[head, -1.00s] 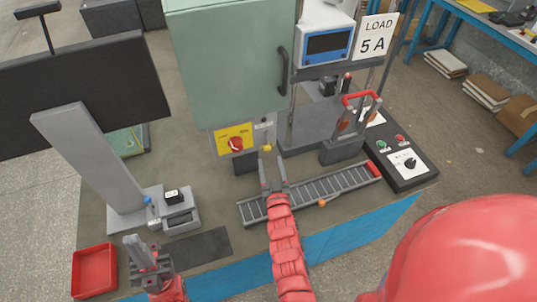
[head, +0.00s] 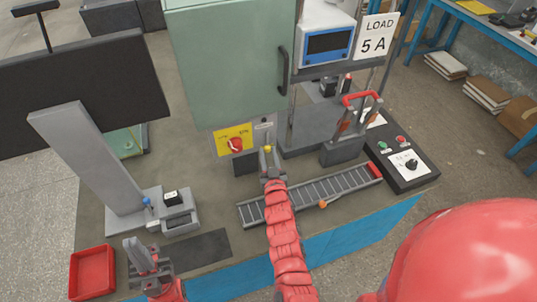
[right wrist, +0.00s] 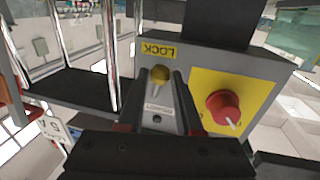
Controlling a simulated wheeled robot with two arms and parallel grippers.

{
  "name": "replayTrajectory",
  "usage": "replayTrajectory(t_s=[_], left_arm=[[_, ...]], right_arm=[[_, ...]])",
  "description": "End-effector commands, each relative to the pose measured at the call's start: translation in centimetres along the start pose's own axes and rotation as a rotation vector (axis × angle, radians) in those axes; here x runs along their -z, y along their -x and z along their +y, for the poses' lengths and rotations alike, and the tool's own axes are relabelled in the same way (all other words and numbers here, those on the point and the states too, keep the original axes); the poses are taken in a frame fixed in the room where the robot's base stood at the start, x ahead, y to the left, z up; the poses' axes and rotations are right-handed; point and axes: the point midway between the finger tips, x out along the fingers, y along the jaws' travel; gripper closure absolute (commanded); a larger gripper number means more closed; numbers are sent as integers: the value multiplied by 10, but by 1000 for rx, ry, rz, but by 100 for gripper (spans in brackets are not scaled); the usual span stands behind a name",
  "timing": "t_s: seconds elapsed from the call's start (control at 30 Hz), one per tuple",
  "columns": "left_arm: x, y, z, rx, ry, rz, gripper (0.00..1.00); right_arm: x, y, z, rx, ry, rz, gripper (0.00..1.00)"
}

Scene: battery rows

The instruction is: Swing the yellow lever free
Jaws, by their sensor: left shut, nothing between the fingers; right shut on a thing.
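The yellow lever (right wrist: 160,74) is a short metal stem with a yellow knob, on the grey panel beside the red rotary switch (right wrist: 224,107). In the head view the lever's yellow tip (head: 267,149) shows just above my right gripper (head: 270,162). My right gripper (right wrist: 157,95) is shut on the lever, with a finger on each side of its stem. In the right wrist view the knob points towards the LOCK label (right wrist: 160,50). My left gripper (head: 141,255) is shut and empty, low over the front left of the bench.
A green cabinet (head: 225,60) with a dark handle rises above the panel. A roller conveyor (head: 315,192) lies in front of it. A red-handled press (head: 360,98) and a button box (head: 402,160) stand to the right. A red tray (head: 92,272) is at front left.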

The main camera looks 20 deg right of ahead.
Motion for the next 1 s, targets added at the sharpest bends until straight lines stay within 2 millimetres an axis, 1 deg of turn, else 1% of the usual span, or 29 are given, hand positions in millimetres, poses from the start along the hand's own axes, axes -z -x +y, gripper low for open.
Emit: replayTrajectory(t_s=[0.17,0.23,0.37,0.43,0.53,0.87,0.9,0.97,1.0], left_arm=[[0,0,0,0,0,0,100],[0,3,0,0,0,0,100],[-4,22,1,0,0,0,100],[-5,32,2,0,0,0,100],[-7,39,2,0,0,0,100],[-6,38,2,0,0,0,100],[-6,38,2,0,0,0,100],[-6,38,2,0,0,0,100],[-6,38,2,0,0,0,100]], right_arm=[[0,0,0,0,0,0,100],[-2,0,0,0,7,1,100],[-10,0,3,2,74,13,100],[-9,-1,5,3,123,26,100],[-7,-2,8,1,173,35,100],[-4,-2,10,0,196,33,100],[-4,-2,10,0,196,33,63],[-4,-2,10,0,195,34,52],[-4,-2,10,0,195,34,45]])
